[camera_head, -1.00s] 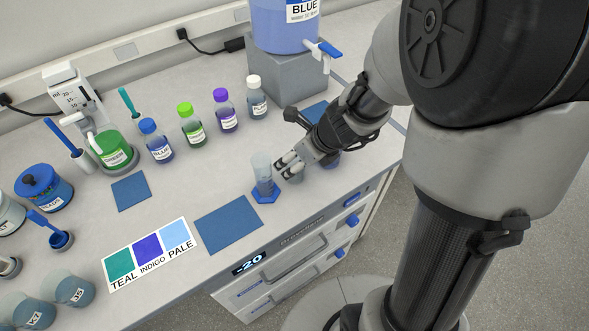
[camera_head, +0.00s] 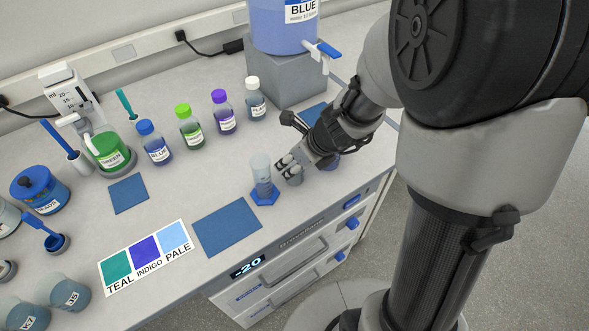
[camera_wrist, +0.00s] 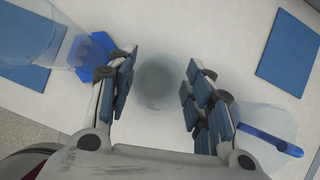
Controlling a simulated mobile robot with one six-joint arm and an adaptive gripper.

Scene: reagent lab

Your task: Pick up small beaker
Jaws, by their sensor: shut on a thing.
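The small beaker (camera_wrist: 158,82) is a clear grey round vessel seen from above in the wrist view, between the two finger pads. My gripper (camera_wrist: 157,92) is shut on it, with the blue pads at its left and right sides. In the head view my gripper (camera_head: 289,168) is low over the bench near its front right edge, and its fingers partly hide the beaker (camera_head: 293,178). I cannot tell whether the beaker's base touches the bench.
A graduated cylinder (camera_head: 262,172) on a blue hexagonal base stands close left of my gripper. Another clear vessel (camera_wrist: 262,130) with a blue part is close on the other side. Blue mats (camera_head: 226,226) lie flat nearby. Bottles (camera_head: 225,117) stand behind.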

